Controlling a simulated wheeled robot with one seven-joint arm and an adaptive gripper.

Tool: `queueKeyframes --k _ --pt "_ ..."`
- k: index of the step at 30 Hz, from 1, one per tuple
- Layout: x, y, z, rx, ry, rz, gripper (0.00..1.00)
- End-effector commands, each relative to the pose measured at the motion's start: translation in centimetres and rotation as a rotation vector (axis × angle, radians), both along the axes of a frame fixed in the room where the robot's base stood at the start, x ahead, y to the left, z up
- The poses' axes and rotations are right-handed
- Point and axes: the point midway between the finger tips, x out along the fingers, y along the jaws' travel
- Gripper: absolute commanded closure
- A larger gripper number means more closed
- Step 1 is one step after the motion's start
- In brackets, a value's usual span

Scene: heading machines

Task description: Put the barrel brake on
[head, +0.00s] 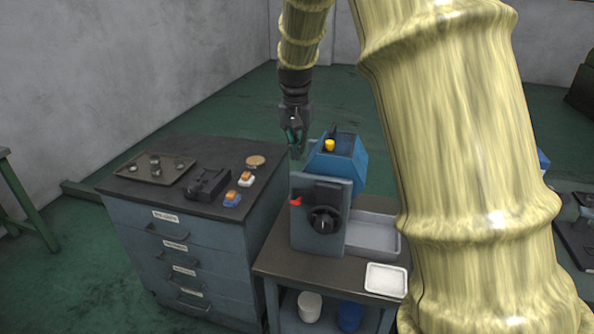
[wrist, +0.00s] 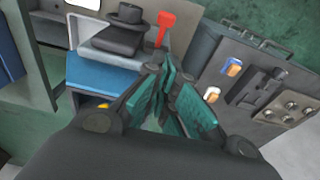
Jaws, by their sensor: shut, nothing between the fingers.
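The machine has an upright grey panel (head: 337,240) with a black round knob (head: 323,219) and a small red lever (head: 296,201) at its left edge. The red lever also shows in the wrist view (wrist: 165,24), beyond my fingertips. Behind the panel is a blue housing (head: 345,172) with a yellow piece (head: 329,145) on top. No label shows which part is the barrel brake. My gripper (head: 296,150) is above and behind the panel's left edge, apart from the red lever. In the wrist view its teal-padded fingers (wrist: 168,85) are shut and empty.
A drawer cabinet (head: 190,240) stands left, carrying a tray of round parts (head: 154,168), a black fixture (head: 207,186) and small orange-topped blocks (head: 246,178). A grey bin (head: 372,234) and white tray (head: 386,279) sit right of the panel. My arm hides the right side.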

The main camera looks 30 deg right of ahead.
Motion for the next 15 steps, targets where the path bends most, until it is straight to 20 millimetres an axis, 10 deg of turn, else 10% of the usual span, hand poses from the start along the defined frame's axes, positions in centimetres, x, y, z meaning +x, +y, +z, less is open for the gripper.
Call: queueKeyframes --k 15 --pt "0.3 -0.6 -7.3 0.002 0.004 -0.002 1.00"
